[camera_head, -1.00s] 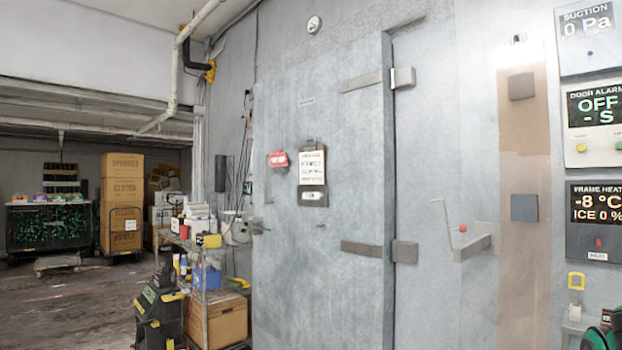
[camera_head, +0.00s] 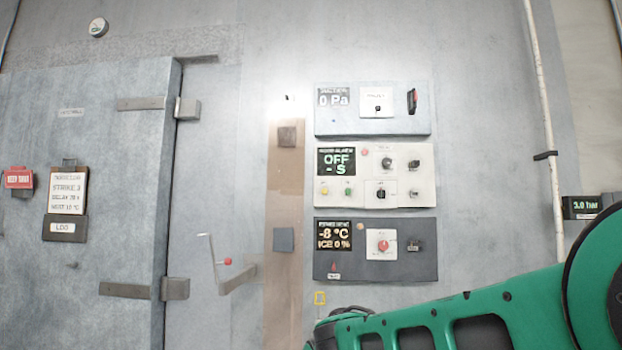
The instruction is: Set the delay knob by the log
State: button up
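The log (camera_head: 68,203) is a clipboard on the grey freezer door, above a holder marked LOG. Its sheet seems to read STRIKE 3, a DELAY value that looks like 75 or 78 s, and a HEAT line of about 10 °C. The door alarm panel (camera_head: 345,203) is white, in the middle of three wall panels, and its display reads OFF and - S. It carries several dark knobs, one at the upper middle (camera_head: 386,163) and one at the upper right (camera_head: 414,164). Their labels are too small to read, so I cannot tell which is the delay knob. My gripper is not in view.
My green arm crosses the lower right, below the panels. The suction panel (camera_head: 330,124) reads 0 Pa above; the frame heat panel (camera_head: 350,270) reads -8 °C, ICE 0 % below. A bracket with a red-tipped lever (camera_head: 228,262) sticks out left of them. A white pipe (camera_head: 545,110) runs at right.

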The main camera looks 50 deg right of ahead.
aim_at(386, 162)
jog(key=k, duration=1)
jog(key=z, duration=0.7)
jog(key=i, duration=1.6)
jog(key=z, duration=0.05)
